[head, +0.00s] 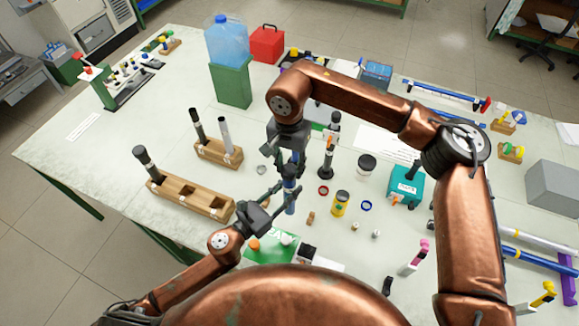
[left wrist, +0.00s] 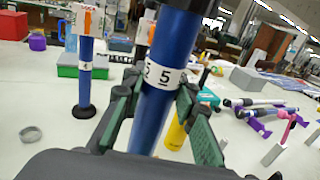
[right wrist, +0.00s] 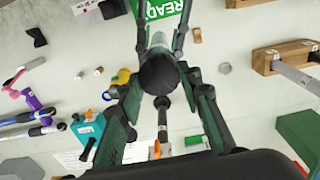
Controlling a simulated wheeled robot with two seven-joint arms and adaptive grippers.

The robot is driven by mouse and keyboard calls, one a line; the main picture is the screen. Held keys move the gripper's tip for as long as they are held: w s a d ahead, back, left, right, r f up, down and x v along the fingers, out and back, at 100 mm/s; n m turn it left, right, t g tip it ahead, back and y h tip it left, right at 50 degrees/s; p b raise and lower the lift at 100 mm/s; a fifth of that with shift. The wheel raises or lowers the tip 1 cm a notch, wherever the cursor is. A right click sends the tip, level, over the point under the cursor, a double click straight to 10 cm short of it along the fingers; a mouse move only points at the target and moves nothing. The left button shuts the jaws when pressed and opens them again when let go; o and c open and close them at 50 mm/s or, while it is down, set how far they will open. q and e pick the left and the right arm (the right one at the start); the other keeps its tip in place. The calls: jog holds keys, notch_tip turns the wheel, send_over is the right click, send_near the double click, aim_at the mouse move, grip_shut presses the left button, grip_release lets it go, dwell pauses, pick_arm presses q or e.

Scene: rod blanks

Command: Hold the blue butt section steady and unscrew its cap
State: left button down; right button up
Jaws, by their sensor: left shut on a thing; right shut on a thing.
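The blue butt section (head: 290,203) stands near the middle of the table, roughly upright. It fills the middle of the left wrist view as a blue tube with a white band marked 5 (left wrist: 164,76). My left gripper (head: 283,197) is shut around the tube from the side. My right gripper (head: 290,165) comes down from above and is shut at its top end. The right wrist view looks down on the round black cap (right wrist: 159,73) between the right fingers. The lower end of the section is mostly hidden.
Wooden rack blocks (head: 190,197) with dark rods stand to the left. A second upright rod (head: 328,152) stands close behind the section. A yellow can (head: 341,203), a lidded jar (head: 366,165) and a teal box (head: 405,185) lie to the right. A green card (head: 272,247) is in front.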

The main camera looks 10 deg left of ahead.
jog(key=shift+r, duration=0.85)
jog(key=shift+r, duration=0.1)
